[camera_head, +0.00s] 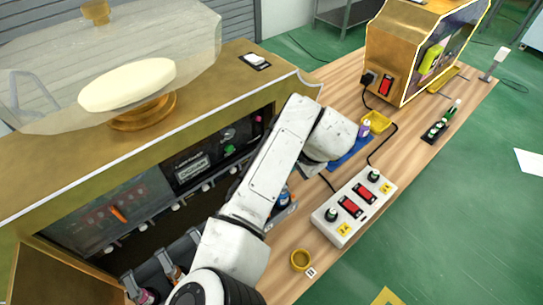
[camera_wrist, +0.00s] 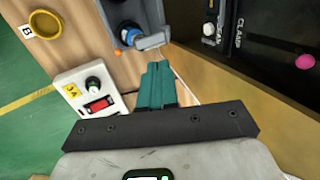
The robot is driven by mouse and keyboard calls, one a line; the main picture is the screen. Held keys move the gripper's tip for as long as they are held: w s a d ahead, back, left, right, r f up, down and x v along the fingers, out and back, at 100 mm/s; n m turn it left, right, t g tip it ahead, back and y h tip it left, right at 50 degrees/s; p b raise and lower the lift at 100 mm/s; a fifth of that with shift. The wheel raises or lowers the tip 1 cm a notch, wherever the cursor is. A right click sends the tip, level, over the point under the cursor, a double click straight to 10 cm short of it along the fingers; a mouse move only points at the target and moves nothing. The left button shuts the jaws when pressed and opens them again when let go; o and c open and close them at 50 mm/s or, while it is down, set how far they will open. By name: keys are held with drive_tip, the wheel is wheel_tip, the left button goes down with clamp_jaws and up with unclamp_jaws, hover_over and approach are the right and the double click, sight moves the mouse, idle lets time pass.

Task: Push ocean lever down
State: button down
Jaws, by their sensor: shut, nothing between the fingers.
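My gripper (camera_wrist: 157,72) is shut and empty, its teal fingers together beside the machine's front edge in the wrist view. A short white lever end (camera_wrist: 208,29) shows at the upper right, next to partly cut-off lettering, with nothing touching it. I cannot tell for sure whether it is the ocean lever. In the head view, the gold perfume machine (camera_head: 235,65) has a row of white lever ends (camera_head: 206,187) along its dark front. My arm crosses in front of the row's right part and hides some of it. My fingers are hidden there.
A blue-capped bottle (camera_wrist: 128,33) sits in a grey holder just ahead of my fingers. A white switch box (camera_head: 352,207) with red switches and a yellow ring (camera_head: 302,260) stand on the wooden counter. A second gold machine (camera_head: 395,50) stands at the back right.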

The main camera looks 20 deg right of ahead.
drive_tip(key=v, duration=0.6)
drive_tip(key=shift+w+a, duration=0.1)
drive_tip(key=shift+w, duration=0.15)
idle(0.3)
drive_tip(key=s+d+n+h+b, duration=0.2)
drive_tip(key=s+d+n+h, duration=0.1)
drive_tip(key=d, duration=0.6)
drive_tip(key=s+d+n+h+b, duration=0.1)
drive_tip(key=s+d+n+h, duration=0.15)
drive_tip(key=d, duration=0.65)
drive_tip(key=s+a+f+n+g+y+b, duration=0.1)
drive_tip(key=s+a+f+n, duration=0.3)
drive_tip(key=s+f, duration=0.6)
drive_tip(key=s+a+f+n+g+y+b, duration=0.1)
drive_tip(key=s+a+f+n+g+y, duration=0.1)
drive_tip(key=s+a+f, duration=0.7)
drive_tip(key=s+f+n+g, duration=0.1)
drive_tip(key=s+n, duration=0.1)
drive_tip(key=s, duration=0.3)
drive_tip(key=shift+f+y+b, duration=0.35)
drive_tip(key=shift+f, duration=0.05)
